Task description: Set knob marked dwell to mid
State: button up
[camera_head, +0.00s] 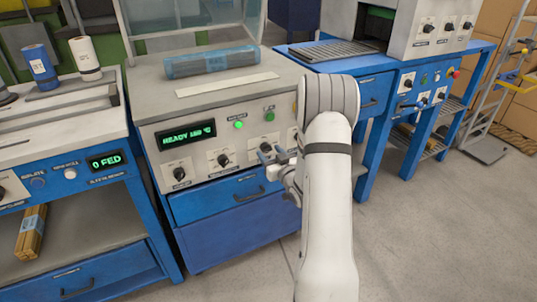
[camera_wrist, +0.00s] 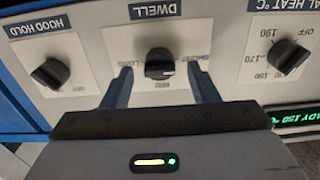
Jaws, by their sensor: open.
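The dwell knob (camera_wrist: 158,63) is a black knob on a white plate, upside down in the wrist view under a blue DWELL label (camera_wrist: 155,11). MID is printed on the plate's edge nearest my gripper; SHORT and LONG are beside the knob. Which mark its pointer faces, I cannot tell. My gripper (camera_wrist: 160,78) is open, with one finger on each side of the knob and a gap to both; contact is not visible.
The hood hold knob (camera_wrist: 51,72) and the seal heat knob (camera_wrist: 287,56) flank the dwell knob. A green display (camera_head: 187,136) and a lit green button (camera_head: 239,125) are on the panel. A blue drawer (camera_head: 220,198) is below; a blue wrapped bundle (camera_head: 210,61) lies on top.

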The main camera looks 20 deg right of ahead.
jog(key=shift+w, duration=0.6)
jog(key=c, duration=0.9)
jog(key=shift+a, duration=0.3)
jog(key=shift+c, duration=0.4)
jog(key=shift+d, duration=0.2)
